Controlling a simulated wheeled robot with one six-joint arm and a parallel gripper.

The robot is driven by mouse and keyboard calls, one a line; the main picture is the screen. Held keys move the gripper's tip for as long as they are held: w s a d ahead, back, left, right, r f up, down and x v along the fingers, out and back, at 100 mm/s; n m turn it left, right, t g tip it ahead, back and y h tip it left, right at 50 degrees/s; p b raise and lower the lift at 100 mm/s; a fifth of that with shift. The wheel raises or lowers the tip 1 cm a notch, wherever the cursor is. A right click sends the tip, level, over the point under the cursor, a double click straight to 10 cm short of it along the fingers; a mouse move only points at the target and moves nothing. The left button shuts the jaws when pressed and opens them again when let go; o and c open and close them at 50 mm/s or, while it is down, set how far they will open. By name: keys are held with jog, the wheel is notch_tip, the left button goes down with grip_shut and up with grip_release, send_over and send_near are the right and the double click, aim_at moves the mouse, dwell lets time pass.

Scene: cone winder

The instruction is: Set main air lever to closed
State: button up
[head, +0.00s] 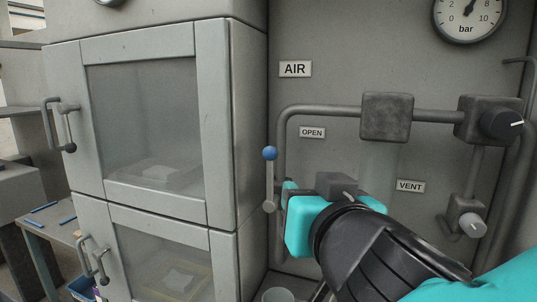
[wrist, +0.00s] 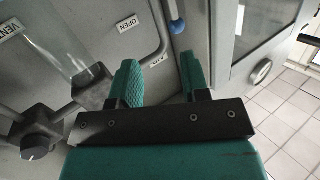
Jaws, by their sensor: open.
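The main air lever (head: 269,180) is a short grey handle with a blue ball on its upper end. It stands upright by the pipe, left of the OPEN label (head: 312,132) and below the AIR sign (head: 295,69). My gripper (head: 287,190), with teal fingers, is just right of the lever's lower part in the head view. In the wrist view my gripper (wrist: 159,68) is open with nothing between its fingers. There, the lever's blue ball (wrist: 177,27) shows beyond the fingertips, apart from them. My gripper and wrist hide part of the pipework below the lever.
A grey cabinet (head: 215,130) with glazed doors stands close left of the lever. Pipes, a grey block (head: 386,117), a black knob (head: 502,124), a VENT label (head: 410,186) and a bar gauge (head: 468,14) are on the panel at right.

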aim_at(272, 155)
jog(key=shift+t+y, duration=0.4)
jog(key=shift+y, duration=0.2)
jog(key=p+x, duration=0.3)
jog(key=x, duration=0.2)
jog(key=a+r+p+x, duration=0.1)
jog(key=p+x, duration=0.2)
jog(key=x, duration=0.2)
jog(key=r+p+x, duration=0.1)
jog(key=p+x, duration=0.2)
jog(key=x, duration=0.3)
jog(key=shift+s+a, duration=0.15)
jog(key=shift+s, duration=0.05)
jog(key=shift+w+a+f, duration=0.1)
jog(key=shift+w+f, duration=0.05)
jog(key=shift+w, duration=0.35)
jog(key=shift+n, duration=0.3)
grip_shut()
